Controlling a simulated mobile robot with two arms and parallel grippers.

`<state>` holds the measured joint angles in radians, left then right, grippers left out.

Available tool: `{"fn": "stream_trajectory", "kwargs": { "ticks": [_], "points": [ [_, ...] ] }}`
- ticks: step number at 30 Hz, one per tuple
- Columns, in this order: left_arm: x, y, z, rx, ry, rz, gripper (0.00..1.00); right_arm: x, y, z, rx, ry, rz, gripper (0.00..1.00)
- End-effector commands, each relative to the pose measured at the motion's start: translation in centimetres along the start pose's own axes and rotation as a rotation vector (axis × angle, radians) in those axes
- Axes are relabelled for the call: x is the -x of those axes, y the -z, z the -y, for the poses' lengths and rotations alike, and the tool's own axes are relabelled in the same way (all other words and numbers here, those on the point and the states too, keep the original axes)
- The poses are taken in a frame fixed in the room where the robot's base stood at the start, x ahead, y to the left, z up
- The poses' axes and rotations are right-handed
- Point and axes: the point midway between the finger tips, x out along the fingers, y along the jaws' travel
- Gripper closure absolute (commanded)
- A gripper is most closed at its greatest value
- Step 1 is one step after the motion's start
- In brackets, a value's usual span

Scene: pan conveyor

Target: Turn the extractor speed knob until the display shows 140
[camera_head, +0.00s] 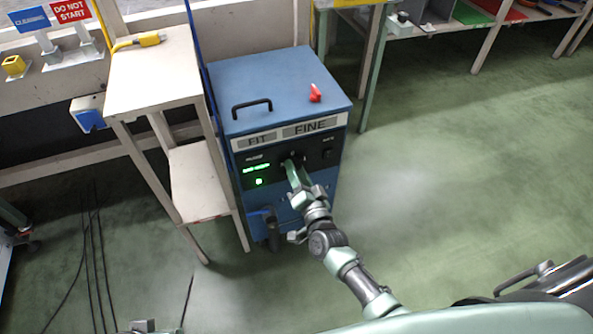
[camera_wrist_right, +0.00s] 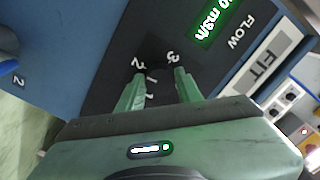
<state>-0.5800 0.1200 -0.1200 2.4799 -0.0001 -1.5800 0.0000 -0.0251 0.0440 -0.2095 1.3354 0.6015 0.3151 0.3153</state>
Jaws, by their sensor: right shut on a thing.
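The extractor is a blue cabinet (camera_head: 270,80) with a black front panel in the head view. Its green-lit display (camera_head: 257,168) is too small to read there. In the wrist view the display (camera_wrist_right: 217,18) is cut off at the top edge, showing only a 0 and "m3/h". My right gripper (camera_head: 290,162) reaches the panel right of the display. In the wrist view its green fingers (camera_wrist_right: 159,73) are shut on the dark speed knob (camera_wrist_right: 156,71), one on each side. White numbers show around the knob, which is mostly hidden.
A pale stand (camera_head: 155,75) with a yellow connector (camera_head: 140,41) stands close to the cabinet's left side. A red object (camera_head: 315,92) and a black handle (camera_head: 252,106) are on the cabinet top. The green floor to the right is clear.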

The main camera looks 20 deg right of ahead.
Motion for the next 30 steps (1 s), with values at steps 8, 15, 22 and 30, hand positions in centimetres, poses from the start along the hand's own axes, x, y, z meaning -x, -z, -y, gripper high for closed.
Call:
{"fn": "stream_trajectory", "kwargs": {
  "ticks": [8, 15, 22, 30],
  "points": [
    [-0.01, 0.00, 0.00, 0.000, 0.000, 0.000, 0.66, 0.01, -0.03, 0.01, -0.024, 0.000, 0.001, 1.00],
    [-0.01, 0.00, 0.00, 0.000, 0.000, 0.000, 0.66, 0.01, -0.03, 0.01, -0.023, 0.000, 0.001, 1.00],
    [-0.01, 0.01, 0.00, 0.000, 0.000, 0.000, 0.66, 0.01, -0.02, 0.00, -0.023, 0.000, 0.001, 0.43],
    [0.18, 0.07, 0.00, 0.000, 0.000, 0.000, 0.66, 0.57, -0.01, -0.01, -0.022, -0.001, 0.001, 0.43]
  ]
}}
